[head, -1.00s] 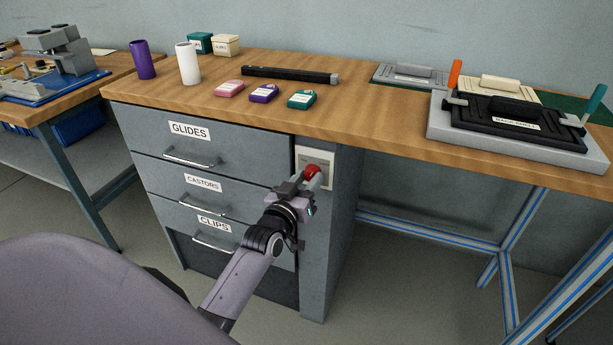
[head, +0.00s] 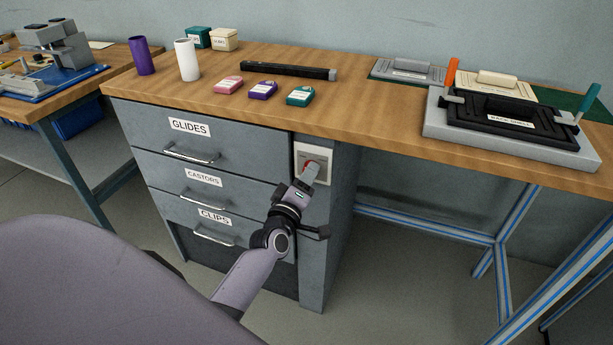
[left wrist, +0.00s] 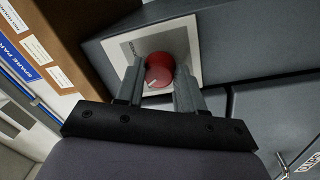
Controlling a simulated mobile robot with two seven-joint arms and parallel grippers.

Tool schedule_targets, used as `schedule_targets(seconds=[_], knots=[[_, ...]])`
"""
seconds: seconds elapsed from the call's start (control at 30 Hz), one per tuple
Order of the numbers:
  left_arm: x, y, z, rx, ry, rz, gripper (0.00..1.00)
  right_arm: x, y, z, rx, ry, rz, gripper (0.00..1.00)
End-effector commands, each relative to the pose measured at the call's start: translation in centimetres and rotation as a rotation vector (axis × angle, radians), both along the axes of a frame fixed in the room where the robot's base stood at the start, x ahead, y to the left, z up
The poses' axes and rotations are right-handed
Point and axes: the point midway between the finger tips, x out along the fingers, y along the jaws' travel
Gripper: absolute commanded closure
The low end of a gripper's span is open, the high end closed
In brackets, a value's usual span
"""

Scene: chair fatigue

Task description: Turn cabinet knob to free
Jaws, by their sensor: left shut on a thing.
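The red cabinet knob (left wrist: 159,70) sits on a pale square plate (left wrist: 187,45) on the cabinet front. In the head view the plate (head: 302,158) is at the cabinet's upper right, and the knob is mostly hidden by my gripper. My left gripper (head: 308,175) is shut on the knob, with one finger on each side of it in the left wrist view (left wrist: 158,83). A small white mark shows on the knob's face. My right gripper is not in view.
The drawers labelled GLIDES (head: 215,145), CASTORS (head: 225,187) and CLIPS (head: 222,226) are closed, left of the plate. Open floor lies right of the cabinet.

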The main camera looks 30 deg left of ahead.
Motion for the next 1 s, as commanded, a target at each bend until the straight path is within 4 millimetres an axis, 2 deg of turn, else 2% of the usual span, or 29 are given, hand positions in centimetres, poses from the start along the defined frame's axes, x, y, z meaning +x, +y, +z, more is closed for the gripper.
schedule_targets(seconds=[0.4,1.0], knots=[[0.02,-0.10,0.00,-0.222,-0.053,0.000,0.93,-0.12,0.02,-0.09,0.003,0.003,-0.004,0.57],[0.02,-0.12,0.03,-0.270,-0.064,0.000,0.93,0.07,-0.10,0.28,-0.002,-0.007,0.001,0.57]])
